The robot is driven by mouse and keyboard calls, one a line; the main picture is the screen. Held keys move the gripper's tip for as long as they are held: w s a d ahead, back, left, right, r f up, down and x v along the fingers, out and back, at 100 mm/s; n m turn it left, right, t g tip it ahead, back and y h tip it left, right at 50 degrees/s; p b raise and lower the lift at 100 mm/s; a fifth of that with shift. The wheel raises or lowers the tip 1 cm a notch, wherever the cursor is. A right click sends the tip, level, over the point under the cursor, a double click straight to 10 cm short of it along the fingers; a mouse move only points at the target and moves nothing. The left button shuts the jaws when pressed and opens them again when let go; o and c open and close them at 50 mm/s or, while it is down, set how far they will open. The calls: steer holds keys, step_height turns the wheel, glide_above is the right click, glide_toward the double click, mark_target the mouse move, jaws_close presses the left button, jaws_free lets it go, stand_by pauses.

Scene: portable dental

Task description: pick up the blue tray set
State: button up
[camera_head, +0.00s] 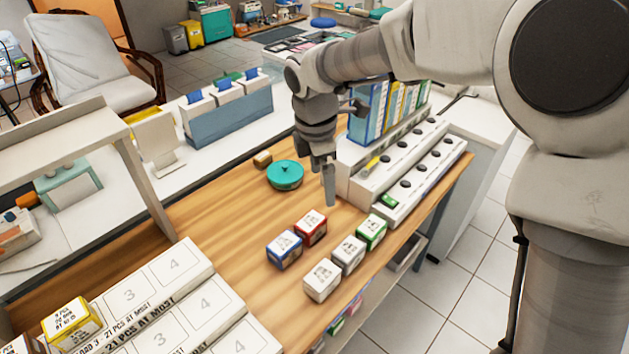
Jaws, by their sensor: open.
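A small box with blue sides and a white printed label on top, which looks like the blue tray set (283,259), sits on the wooden table (222,217). A box with red sides (313,235) stands close behind it to the right. My gripper (328,192) points down above the table, beyond the boxes and to the right of the blue one. It is open, seen nearly edge-on, with nothing visible between its fingers. It is apart from the blue box.
Grey (348,263), green (372,238) and white (321,288) boxes stand to the right. A round teal container (285,178) is behind. A slotted white rack (412,165) is at right. A numbered white board (178,287) carries a yellow box (72,329). The table left of the blue box is clear.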

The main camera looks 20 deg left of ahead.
steer(key=a+f+n+g, duration=0.1)
steer(key=a+f+n, duration=0.55)
steer(key=a, duration=0.35)
glide_toward(284, 243)
steer(key=shift+y, duration=0.3)
steer(key=f, duration=0.5)
steer(key=shift+w+a+f, duration=0.1)
steer(key=shift+w+f, duration=0.1)
steer(key=shift+w, duration=0.1)
steer(key=shift+s+d+f+p, duration=0.1)
steer(key=shift+d+f+p, duration=0.1)
steer(key=shift+f, duration=1.15)
steer(key=shift+d+f+p, duration=0.1)
steer(key=shift+f+p, duration=0.05)
steer(key=shift+f, duration=1.2)
steer(key=shift+c, duration=0.3)
steer(key=shift+r, duration=0.1)
jaws_close()
